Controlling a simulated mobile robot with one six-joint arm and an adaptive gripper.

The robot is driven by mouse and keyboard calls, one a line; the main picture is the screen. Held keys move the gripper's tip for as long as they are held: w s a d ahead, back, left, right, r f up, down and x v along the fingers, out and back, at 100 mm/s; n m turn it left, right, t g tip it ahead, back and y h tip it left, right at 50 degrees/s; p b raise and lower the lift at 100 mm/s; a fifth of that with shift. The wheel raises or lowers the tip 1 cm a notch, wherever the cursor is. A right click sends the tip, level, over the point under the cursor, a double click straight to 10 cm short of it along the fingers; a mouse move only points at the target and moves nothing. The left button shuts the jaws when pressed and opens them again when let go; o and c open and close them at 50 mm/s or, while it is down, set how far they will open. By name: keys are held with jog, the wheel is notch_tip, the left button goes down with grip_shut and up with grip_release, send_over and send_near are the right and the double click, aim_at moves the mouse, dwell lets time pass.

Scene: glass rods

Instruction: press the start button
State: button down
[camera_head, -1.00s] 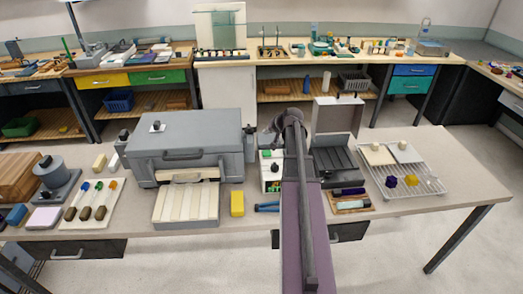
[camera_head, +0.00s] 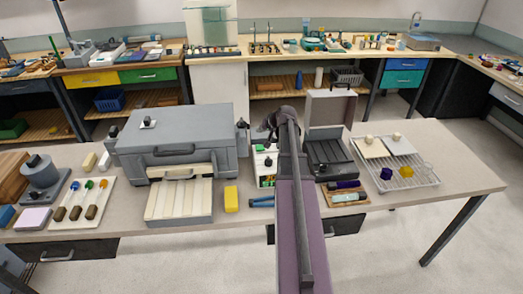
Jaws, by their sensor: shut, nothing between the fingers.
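A narrow white unit (camera_head: 263,168) stands on the bench between the grey box machine and the dark open case. It carries small green and dark parts. My arm hides its right side, and I cannot tell which part is the start button. My arm reaches forward from the bottom of the view over the bench. My gripper (camera_head: 268,127) is at its far end, dark and small, just behind and above the white unit. It looks shut and empty. Its fingertips are hard to make out, and I cannot tell whether they touch anything.
The grey box machine (camera_head: 178,131) with a slatted tray (camera_head: 180,201) stands left of the unit. A yellow block (camera_head: 231,199) and blue-handled tool (camera_head: 261,201) lie in front. The open case (camera_head: 330,153) and wire rack (camera_head: 402,173) are to the right.

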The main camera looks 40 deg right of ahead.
aim_at(258, 146)
jog(key=shift+f+b, duration=2.85)
jog(key=shift+f, duration=0.35)
jog(key=shift+w+f+b, duration=0.1)
jog(key=shift+f+b, duration=0.8)
jog(key=shift+r, duration=0.2)
dwell(0.5)
jog(key=shift+r+p, duration=0.75)
jog(key=shift+p, duration=0.15)
jog(key=shift+r+p, duration=2.5)
jog(key=shift+p, duration=0.05)
